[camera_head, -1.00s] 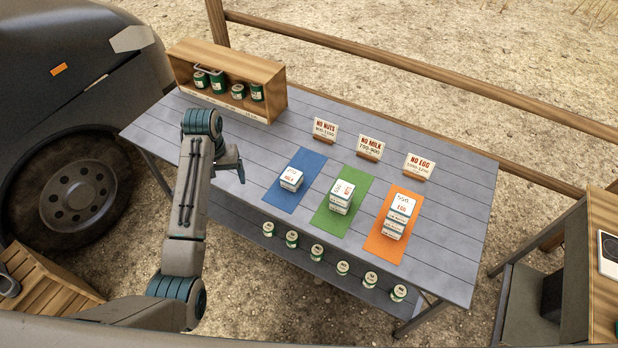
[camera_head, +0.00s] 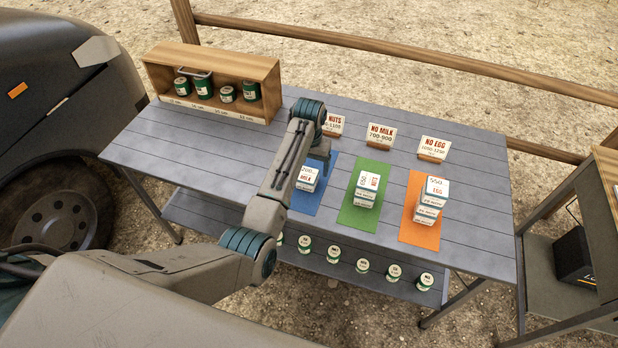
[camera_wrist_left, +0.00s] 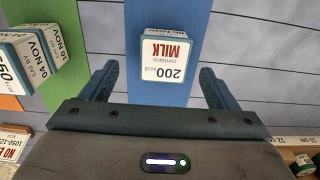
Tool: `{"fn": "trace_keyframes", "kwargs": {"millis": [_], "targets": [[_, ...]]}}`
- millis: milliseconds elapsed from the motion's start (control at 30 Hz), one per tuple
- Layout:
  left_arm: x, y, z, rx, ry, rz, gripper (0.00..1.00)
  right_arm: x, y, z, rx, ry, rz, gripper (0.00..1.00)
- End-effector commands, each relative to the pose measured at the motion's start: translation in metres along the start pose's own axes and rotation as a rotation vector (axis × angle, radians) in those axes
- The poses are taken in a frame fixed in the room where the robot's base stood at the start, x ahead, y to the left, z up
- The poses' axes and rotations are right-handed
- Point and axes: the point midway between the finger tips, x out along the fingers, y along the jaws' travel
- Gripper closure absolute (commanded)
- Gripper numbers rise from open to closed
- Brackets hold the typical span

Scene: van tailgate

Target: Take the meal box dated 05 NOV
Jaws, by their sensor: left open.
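Stacked white meal boxes stand on the mats. The blue mat (camera_head: 308,200) bears the MILK box (camera_head: 307,176). In the left wrist view this box (camera_wrist_left: 163,62) reads 200 kcal; its side date is too small to read surely. The green mat's stack (camera_head: 366,190) has sides dated 04 NOV and seemingly 10 NOV in the left wrist view (camera_wrist_left: 40,50). The orange mat's stack (camera_head: 432,200) has EGG on top. My left gripper (camera_head: 318,160) is open and empty over the blue mat, its fingers (camera_wrist_left: 158,70) spread either side of the MILK box. My right gripper is out of view.
Signs NO MILK (camera_head: 381,136) and NO EGG (camera_head: 433,148) stand behind the mats; my arm partly covers the NUTS sign (camera_head: 334,124). A wooden shelf box (camera_head: 213,75) with jars is at back left. Several jars (camera_head: 362,266) line a lower shelf.

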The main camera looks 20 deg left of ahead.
Motion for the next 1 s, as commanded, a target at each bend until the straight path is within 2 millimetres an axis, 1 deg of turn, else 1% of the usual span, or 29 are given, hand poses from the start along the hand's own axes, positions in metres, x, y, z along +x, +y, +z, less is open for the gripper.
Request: {"fn": "trace_keyframes", "kwargs": {"millis": [167, 300, 433, 533, 733, 767, 800, 867, 1000], "targets": [[0.013, -0.002, 0.0, 0.0, -0.004, 0.0, 0.18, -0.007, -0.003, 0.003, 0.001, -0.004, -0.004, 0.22], [0.032, -0.005, -0.001, -0.001, -0.004, 0.0, 0.18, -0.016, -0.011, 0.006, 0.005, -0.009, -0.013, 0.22], [0.05, -0.004, -0.002, 0.0, -0.003, 0.0, 0.18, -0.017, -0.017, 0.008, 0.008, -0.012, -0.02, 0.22], [0.055, -0.004, -0.002, -0.001, -0.001, 0.0, 0.18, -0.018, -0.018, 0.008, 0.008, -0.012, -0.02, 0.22], [0.056, -0.004, -0.002, -0.001, 0.0, 0.0, 0.18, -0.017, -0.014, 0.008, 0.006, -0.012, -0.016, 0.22], [0.056, -0.004, -0.002, -0.001, 0.0, 0.0, 0.22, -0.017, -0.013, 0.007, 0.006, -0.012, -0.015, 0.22], [0.056, -0.004, -0.002, -0.001, 0.0, 0.0, 0.3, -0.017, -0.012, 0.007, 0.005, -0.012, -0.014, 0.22], [0.056, -0.004, -0.002, -0.001, 0.0, 0.0, 0.42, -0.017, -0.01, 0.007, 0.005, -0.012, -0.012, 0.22], [0.056, -0.004, -0.002, 0.0, 0.0, 0.0, 0.69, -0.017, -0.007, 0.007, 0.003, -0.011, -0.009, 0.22]]}}
